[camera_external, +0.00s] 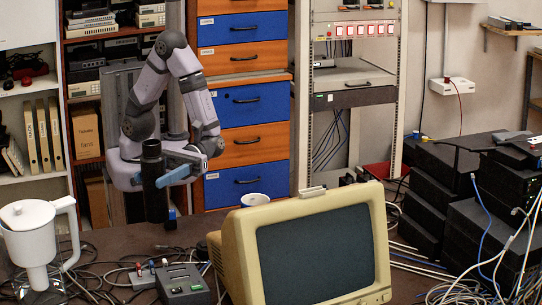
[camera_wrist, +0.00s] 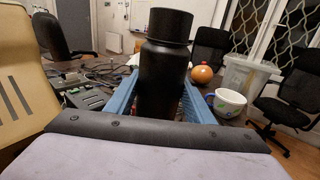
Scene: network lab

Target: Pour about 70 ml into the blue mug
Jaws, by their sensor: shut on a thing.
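My gripper (camera_external: 155,178), with blue fingers, is shut on a tall black bottle (camera_external: 153,205). The bottle stands upright between the fingers; whether its base touches the table is unclear. The wrist view shows the bottle (camera_wrist: 163,75) with a wide black top. No plainly blue mug shows. A white mug (camera_wrist: 229,103) with coloured marks is to the right of my gripper in the wrist view. A white cup rim (camera_external: 255,198) shows behind the monitor in the external view. A small blue thing (camera_external: 172,214) is beside the bottle's base; I cannot tell what it is. The bottle's contents are hidden.
A beige monitor (camera_external: 235,262) stands in front to the right. A white pitcher (camera_external: 30,240) stands at the left. A grey device (camera_external: 184,284) and tangled cables lie between them. An orange ball (camera_wrist: 202,74) is beyond the bottle. Black boxes (camera_external: 440,180) are stacked at the right.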

